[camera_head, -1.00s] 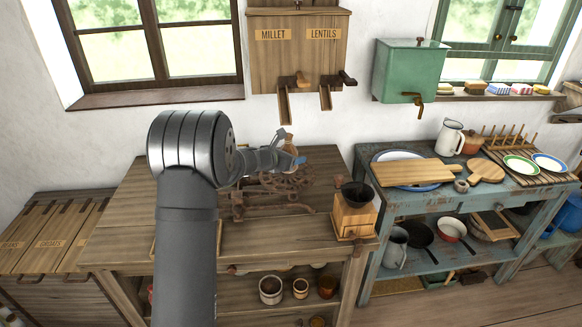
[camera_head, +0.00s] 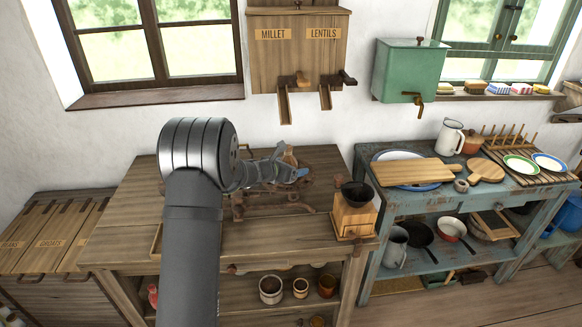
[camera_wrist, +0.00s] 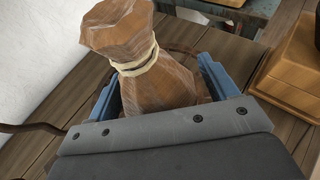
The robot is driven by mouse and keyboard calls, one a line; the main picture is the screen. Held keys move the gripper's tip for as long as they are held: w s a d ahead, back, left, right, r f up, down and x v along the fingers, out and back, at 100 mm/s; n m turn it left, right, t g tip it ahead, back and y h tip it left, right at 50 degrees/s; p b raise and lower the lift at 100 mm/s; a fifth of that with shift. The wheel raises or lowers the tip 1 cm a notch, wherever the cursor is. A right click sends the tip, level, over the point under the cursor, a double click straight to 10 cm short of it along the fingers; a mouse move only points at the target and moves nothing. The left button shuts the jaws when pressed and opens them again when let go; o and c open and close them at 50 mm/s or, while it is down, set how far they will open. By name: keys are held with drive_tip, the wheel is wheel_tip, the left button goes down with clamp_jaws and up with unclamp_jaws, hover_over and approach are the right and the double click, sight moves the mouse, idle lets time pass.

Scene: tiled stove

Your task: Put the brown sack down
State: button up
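The brown sack (camera_wrist: 125,35), tied at the neck with a pale cord, stands out in the wrist view with its body between the blue fingers of my gripper (camera_wrist: 162,82). Both fingers press close to its sides, so the gripper is shut on it. In the head view my gripper (camera_head: 298,172) is over the back part of the wooden table (camera_head: 290,240), and the sack (camera_head: 288,154) shows small and partly hidden behind it. I cannot tell whether the sack's bottom touches anything.
A brown metal device (camera_head: 270,205) stands on the table under my gripper. A wooden coffee grinder (camera_head: 352,215) stands at the table's right front. Millet and lentil dispensers (camera_head: 298,55) hang on the wall behind. The table's front middle is bare.

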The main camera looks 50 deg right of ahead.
sight(291, 158)
drive_tip(key=shift+r, duration=0.1)
drive_tip(key=shift+a+r, duration=0.2)
drive_tip(key=shift+a, duration=0.05)
drive_tip(key=v, duration=1.1)
drive_tip(key=shift+a, duration=0.25)
drive_tip(key=x, duration=1.2)
drive_tip(key=shift+d+r, duration=0.15)
drive_tip(key=shift+r, duration=1.5)
drive_tip(key=shift+f, duration=0.1)
